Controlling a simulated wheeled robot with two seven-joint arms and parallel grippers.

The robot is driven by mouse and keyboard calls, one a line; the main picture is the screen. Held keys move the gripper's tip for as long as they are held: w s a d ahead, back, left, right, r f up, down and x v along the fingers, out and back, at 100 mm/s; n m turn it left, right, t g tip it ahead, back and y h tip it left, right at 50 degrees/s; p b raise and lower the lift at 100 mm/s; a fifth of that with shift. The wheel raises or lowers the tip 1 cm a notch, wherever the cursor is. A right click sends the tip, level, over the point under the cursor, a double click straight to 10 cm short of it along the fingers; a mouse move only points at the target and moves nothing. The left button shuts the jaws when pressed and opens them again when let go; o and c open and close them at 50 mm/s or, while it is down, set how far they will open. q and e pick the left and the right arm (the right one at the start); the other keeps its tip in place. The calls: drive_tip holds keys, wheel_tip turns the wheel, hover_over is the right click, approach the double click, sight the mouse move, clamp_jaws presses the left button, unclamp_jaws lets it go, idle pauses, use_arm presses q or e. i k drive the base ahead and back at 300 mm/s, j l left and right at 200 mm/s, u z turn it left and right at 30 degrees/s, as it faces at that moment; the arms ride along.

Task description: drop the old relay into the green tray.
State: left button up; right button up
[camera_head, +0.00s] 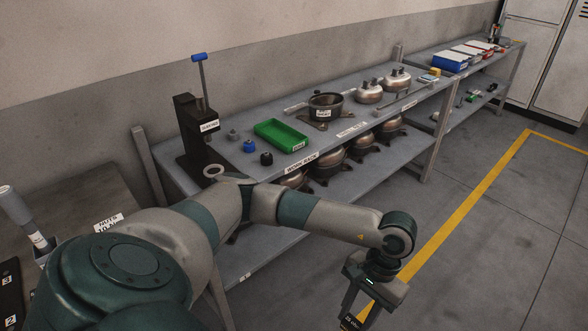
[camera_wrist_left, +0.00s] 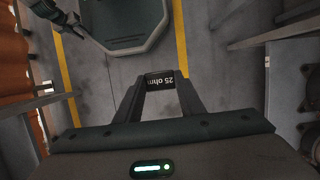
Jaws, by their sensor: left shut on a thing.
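My left gripper (camera_head: 360,304) is shut on a small black block, the relay (camera_head: 349,321), which carries a white label. The green tray (camera_head: 281,137) lies on the bench top, left of the middle, and looks empty.
The bench (camera_head: 330,139) carries a black press stand (camera_head: 193,130), small blue and black knobs, a dark pot (camera_head: 326,106) and metal compressor domes. More domes fill the lower shelf. Open floor with a yellow line (camera_head: 470,200) lies to the right.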

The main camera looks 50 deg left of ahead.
sight(273, 135)
drive_tip(key=i+u, duration=0.35)
drive_tip(key=i, duration=0.25)
drive_tip(key=i+l+u, duration=0.35)
drive_tip(key=i, duration=0.25)
drive_tip(key=i+u, duration=0.3)
drive_tip(key=u, duration=0.15)
drive_tip(key=i+l+u, duration=0.2)
drive_tip(key=u, duration=0.25)
drive_tip(key=i+l+u, duration=0.25)
drive_tip(key=u, duration=0.2)
drive_tip(key=i+l+u, duration=0.6)
drive_tip(key=l+u, duration=0.15)
drive_tip(key=l, duration=0.15)
drive_tip(key=i+l+u, duration=0.1)
drive_tip(key=l+u, duration=0.15)
drive_tip(key=l, duration=0.15)
